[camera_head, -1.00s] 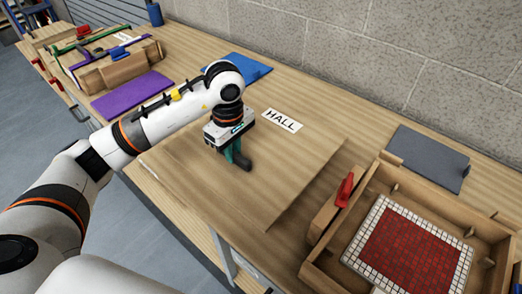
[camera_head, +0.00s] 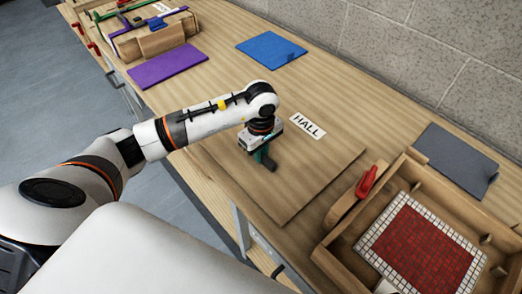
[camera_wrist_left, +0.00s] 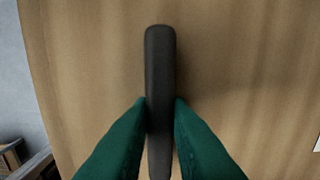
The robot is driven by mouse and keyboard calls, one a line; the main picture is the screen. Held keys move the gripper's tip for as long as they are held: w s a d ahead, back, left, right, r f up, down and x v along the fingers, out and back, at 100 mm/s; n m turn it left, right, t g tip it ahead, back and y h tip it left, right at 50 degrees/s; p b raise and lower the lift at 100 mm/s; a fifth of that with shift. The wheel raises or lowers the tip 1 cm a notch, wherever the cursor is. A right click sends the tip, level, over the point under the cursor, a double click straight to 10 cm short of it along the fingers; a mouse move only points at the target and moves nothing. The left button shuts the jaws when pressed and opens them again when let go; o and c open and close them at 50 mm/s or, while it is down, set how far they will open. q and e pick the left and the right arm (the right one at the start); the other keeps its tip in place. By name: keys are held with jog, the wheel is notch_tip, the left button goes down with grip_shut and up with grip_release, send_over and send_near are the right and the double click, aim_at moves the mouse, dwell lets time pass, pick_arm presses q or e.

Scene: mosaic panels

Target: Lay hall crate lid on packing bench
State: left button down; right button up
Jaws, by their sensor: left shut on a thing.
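The hall crate lid (camera_head: 315,172) is a flat wooden board with a white HALL label (camera_head: 307,126) near its far side. It lies roughly level over the packing bench (camera_head: 215,80), beside the open crate; I cannot tell whether it touches the bench top. My left gripper (camera_head: 265,161) is shut on the lid's dark upright handle. In the left wrist view the green fingers press both sides of the handle (camera_wrist_left: 160,75). My right gripper is not in view.
An open wooden crate (camera_head: 345,250) with a red clamp (camera_head: 367,181) and a red-and-white mosaic panel (camera_head: 415,245) stands at right. A grey mat (camera_head: 455,158), blue mat (camera_head: 271,50) and purple mat (camera_head: 167,66) lie on the bench. Another loaded crate (camera_head: 160,38) stands far left.

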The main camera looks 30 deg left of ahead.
pick_arm(q)
jog(key=c, duration=1.4)
grip_release()
jog(key=shift+o, duration=0.2)
jog(key=shift+r, duration=0.4)
notch_tip(320, 180, up, 11)
jog(key=b, duration=0.3)
jog(key=shift+r, duration=0.2)
jog(key=shift+s+f, duration=0.1)
